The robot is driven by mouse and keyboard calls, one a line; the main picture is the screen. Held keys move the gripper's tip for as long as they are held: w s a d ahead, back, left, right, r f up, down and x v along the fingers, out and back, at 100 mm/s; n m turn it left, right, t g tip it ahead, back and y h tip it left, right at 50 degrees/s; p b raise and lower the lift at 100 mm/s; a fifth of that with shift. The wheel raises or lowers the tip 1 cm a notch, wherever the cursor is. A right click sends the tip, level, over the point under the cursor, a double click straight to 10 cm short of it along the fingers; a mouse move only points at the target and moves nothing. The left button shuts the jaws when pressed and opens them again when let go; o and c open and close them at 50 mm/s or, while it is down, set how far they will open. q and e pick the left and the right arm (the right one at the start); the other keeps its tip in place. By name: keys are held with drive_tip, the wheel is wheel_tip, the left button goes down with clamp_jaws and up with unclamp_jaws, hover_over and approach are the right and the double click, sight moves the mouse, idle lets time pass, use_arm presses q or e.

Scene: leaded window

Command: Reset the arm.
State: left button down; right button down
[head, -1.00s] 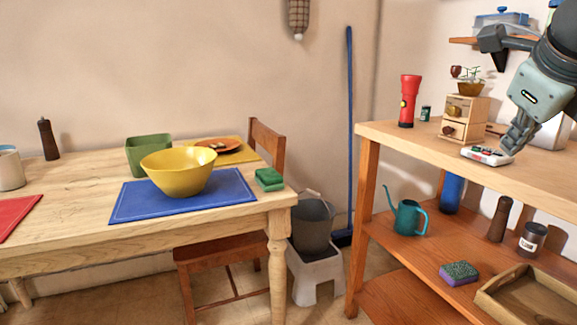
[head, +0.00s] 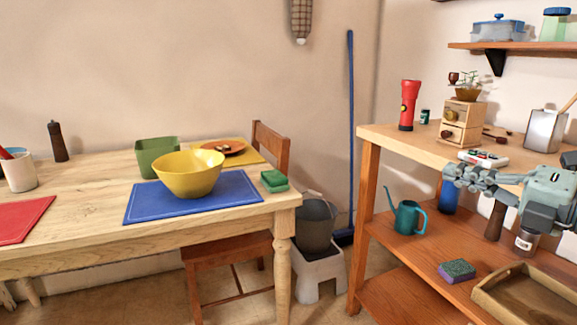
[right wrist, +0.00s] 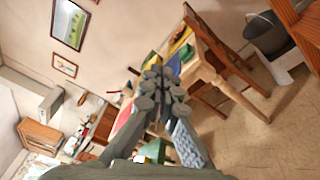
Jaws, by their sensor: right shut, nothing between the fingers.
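My right gripper (head: 468,177) is in the head view at the right, in front of the wooden shelf unit's top edge. Its fingers point left and are closed with nothing between them. In the right wrist view the closed fingertips (right wrist: 160,85) are in the middle, with the dining table beyond them. A white device with coloured buttons (head: 483,158) lies on the shelf top just behind the fingers, apparently apart from them. My left gripper is not in view.
The shelf top (head: 400,136) also bears a red flashlight (head: 408,105), a small drawer box (head: 462,122) and a metal container (head: 544,130). Below are a teal watering can (head: 408,217), a sponge (head: 456,270) and a tray (head: 490,296). The table (head: 95,190) holds a yellow bowl (head: 190,174).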

drive_tip(key=d+f+m+t+h, duration=0.4)
drive_tip(key=d+f+m+h, duration=0.7)
drive_tip(key=d+f+m, duration=0.4)
drive_tip(key=s+f+m+g+h+p, duration=0.1)
drive_tip(key=s+f+m+g+h, duration=0.15)
drive_tip(key=f+m, duration=0.4)
drive_tip(key=s+f+m+g+h+p, duration=0.1)
drive_tip(key=s+f+m+g+h, duration=0.15)
drive_tip(key=f, duration=0.65)
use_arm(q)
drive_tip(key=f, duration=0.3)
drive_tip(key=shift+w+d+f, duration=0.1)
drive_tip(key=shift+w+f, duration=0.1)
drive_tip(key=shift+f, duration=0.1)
use_arm(e)
drive_tip(key=s+a+f+m+g+y, duration=0.2)
drive_tip(key=s+a+f+g, duration=0.3)
drive_tip(key=s+a+f, duration=0.3)
drive_tip(key=s+a+f+m+g+y, duration=0.2)
drive_tip(key=s+a+f+g, duration=0.3)
drive_tip(key=s+a+f, duration=0.3)
drive_tip(key=s+f, duration=0.4)
drive_tip(key=f, duration=0.1)
drive_tip(key=shift+a+f, duration=0.25)
drive_tip(key=shift+a, duration=0.1)
